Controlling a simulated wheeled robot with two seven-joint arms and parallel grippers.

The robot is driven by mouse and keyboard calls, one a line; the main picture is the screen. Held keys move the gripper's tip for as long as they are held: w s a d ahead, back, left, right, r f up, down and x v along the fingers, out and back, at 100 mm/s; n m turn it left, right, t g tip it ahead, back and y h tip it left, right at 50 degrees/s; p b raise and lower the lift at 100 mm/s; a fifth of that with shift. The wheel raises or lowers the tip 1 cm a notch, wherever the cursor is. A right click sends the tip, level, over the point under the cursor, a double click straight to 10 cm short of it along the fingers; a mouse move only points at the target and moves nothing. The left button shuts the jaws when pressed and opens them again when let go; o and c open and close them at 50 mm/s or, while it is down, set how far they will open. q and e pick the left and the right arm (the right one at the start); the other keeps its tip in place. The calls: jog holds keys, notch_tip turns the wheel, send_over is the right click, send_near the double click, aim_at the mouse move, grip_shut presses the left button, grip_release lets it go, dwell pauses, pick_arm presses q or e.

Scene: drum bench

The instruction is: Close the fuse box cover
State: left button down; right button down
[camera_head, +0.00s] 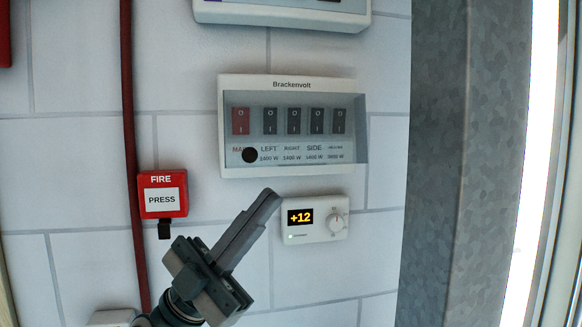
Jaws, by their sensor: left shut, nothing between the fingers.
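The white fuse box (290,83), labelled Brackenvolt, is on the tiled wall at upper middle. It holds a red switch and several dark switches. A see-through tinted cover (300,143) lies in front of the switches, with a round black knob (250,155) at its lower left. The cover's right edge shows a little past the box's right side; I cannot tell whether it sits fully flush. My left gripper (272,196) is shut and empty, its fingers pointing up and right, below the box and apart from the knob. My right gripper is not in view.
A thermostat (314,219) reading +12 is just right of my left fingertips. A red fire button (162,194) and a red pipe (129,120) are at left. Another white box (283,14) is above. A grey metal column (440,150) stands at right.

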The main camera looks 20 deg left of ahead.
pick_arm(q)
jog(key=s+d+r+m+g+y, duration=0.35)
jog(key=s+d+m+g, duration=0.25)
jog(key=m+g, duration=0.3)
jog(key=w+a+r+n+t+y, duration=0.3)
jog(key=w+a+n+t+y, duration=0.1)
jog(key=a+n+t+y, duration=0.3)
jog(key=shift+a+t+y, duration=0.4)
jog(key=shift+a+y, duration=0.65)
jog(key=shift+a, duration=0.15)
